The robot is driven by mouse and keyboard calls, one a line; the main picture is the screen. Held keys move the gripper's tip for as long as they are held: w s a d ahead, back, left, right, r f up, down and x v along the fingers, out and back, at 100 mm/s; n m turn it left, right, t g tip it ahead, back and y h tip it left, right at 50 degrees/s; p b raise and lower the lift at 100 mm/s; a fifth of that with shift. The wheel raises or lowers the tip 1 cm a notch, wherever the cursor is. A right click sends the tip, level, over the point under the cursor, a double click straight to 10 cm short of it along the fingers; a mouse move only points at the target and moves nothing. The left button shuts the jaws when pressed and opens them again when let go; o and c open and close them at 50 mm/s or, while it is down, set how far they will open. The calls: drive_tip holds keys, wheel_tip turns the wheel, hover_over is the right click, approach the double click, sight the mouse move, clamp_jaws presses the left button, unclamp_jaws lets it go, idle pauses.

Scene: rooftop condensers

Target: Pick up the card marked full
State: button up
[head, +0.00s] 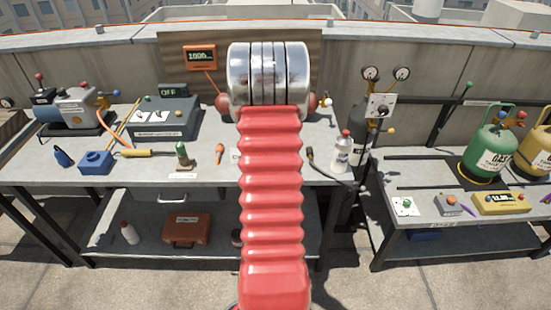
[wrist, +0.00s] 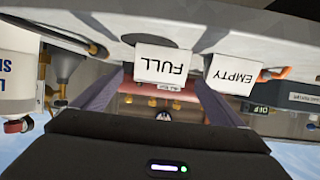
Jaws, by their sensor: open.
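The card marked FULL (wrist: 163,65) is white with black letters and appears upside down in the wrist view, near the top centre on the grey bench. My gripper (wrist: 158,80) is open, its two dark fingers on either side of the FULL card in the picture. I cannot tell whether either finger touches it. The white EMPTY card (wrist: 232,74) stands just to its right, outside the right finger. In the head view my red arm hides the FULL card and the gripper; only a sliver of the EMPTY card (head: 235,156) shows left of the arm.
An orange-handled tool (head: 219,153) lies beside the EMPTY card. A white bottle with a red cap (head: 341,152) and a brass-fitted torch (wrist: 72,70) are on the other side. A green-topped item (head: 182,155) and a grey box (head: 163,118) stand farther left. A lower bench (head: 430,215) holds gas cylinders.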

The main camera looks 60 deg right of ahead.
drive_tip(key=x, duration=0.4)
drive_tip(key=shift+s+f, duration=0.15)
drive_tip(key=shift+w+d+f, duration=0.1)
drive_tip(key=shift+w+d, duration=0.15)
drive_tip(key=shift+w, duration=0.05)
drive_tip(key=shift+s, duration=0.1)
drive_tip(key=shift+c, duration=0.3)
drive_tip(key=c, duration=1.1)
